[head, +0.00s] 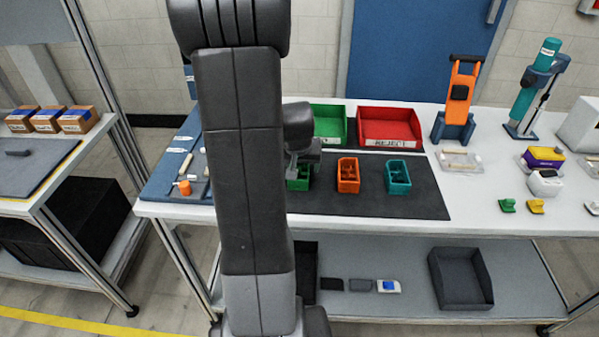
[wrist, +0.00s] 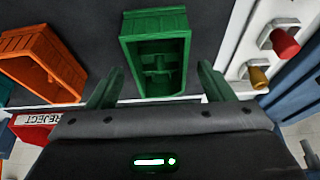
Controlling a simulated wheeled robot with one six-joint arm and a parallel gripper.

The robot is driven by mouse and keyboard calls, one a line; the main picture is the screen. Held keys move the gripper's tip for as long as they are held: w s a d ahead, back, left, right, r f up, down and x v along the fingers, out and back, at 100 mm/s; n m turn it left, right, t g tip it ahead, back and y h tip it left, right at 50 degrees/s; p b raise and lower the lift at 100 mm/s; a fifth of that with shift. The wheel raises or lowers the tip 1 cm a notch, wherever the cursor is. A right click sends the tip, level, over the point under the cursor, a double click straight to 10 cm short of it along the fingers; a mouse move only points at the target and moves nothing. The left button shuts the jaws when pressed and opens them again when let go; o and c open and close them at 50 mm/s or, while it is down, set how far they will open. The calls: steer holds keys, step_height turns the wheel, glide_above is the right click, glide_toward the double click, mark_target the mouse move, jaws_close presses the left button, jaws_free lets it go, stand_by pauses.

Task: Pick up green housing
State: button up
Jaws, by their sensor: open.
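The green housing (head: 298,184) is an open-topped box on the dark mat, leftmost of three housings in the head view and partly hidden by my arm. In the wrist view the green housing (wrist: 128,55) is near the centre, and its inner features show. My gripper (wrist: 160,70) is open and empty, with one finger on each side of the housing's near end in that view. In the head view my gripper (head: 301,170) is just above the housing and mostly hidden by my arm. I cannot tell whether the fingertips reach below its rim.
An orange housing (head: 348,176) and a teal housing (head: 398,177) stand to the right on the mat (head: 430,203). Behind are a green bin (head: 330,122) and a red REJECT bin (head: 390,127). A blue board with tools (head: 165,180) lies left.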

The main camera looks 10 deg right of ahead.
steer(key=shift+x, duration=0.8)
